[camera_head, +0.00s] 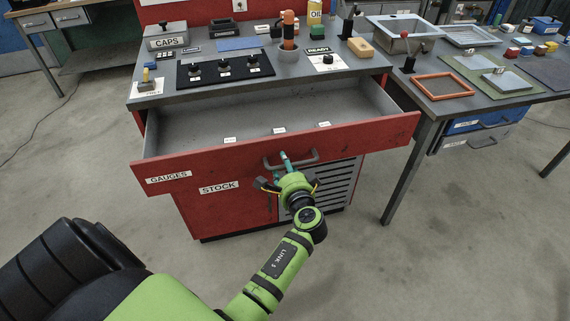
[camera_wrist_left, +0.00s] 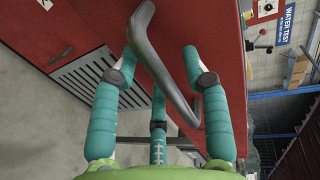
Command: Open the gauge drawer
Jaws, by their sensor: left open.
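The red gauge drawer (camera_head: 345,141), labelled GAUGES at its left, is pulled well out of the red cabinet. Its grey inside shows, with small white labels along the front. Its grey bar handle (camera_head: 303,161) sits mid-front. My left gripper (camera_head: 285,164) is at the left part of this handle. In the left wrist view, the teal fingers of the left gripper (camera_wrist_left: 163,62) are spread apart, with the handle (camera_wrist_left: 155,60) passing between them. I cannot tell whether any finger touches it. My right gripper is out of view.
A STOCK label (camera_head: 219,187) and a vented panel (camera_head: 325,187) are below the drawer. The cabinet top (camera_head: 275,84) holds a CAPS box (camera_head: 168,40), a black knob panel (camera_head: 225,68) and an oil bottle (camera_head: 315,18). A grey table (camera_head: 480,97) stands at right. Open floor lies around.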

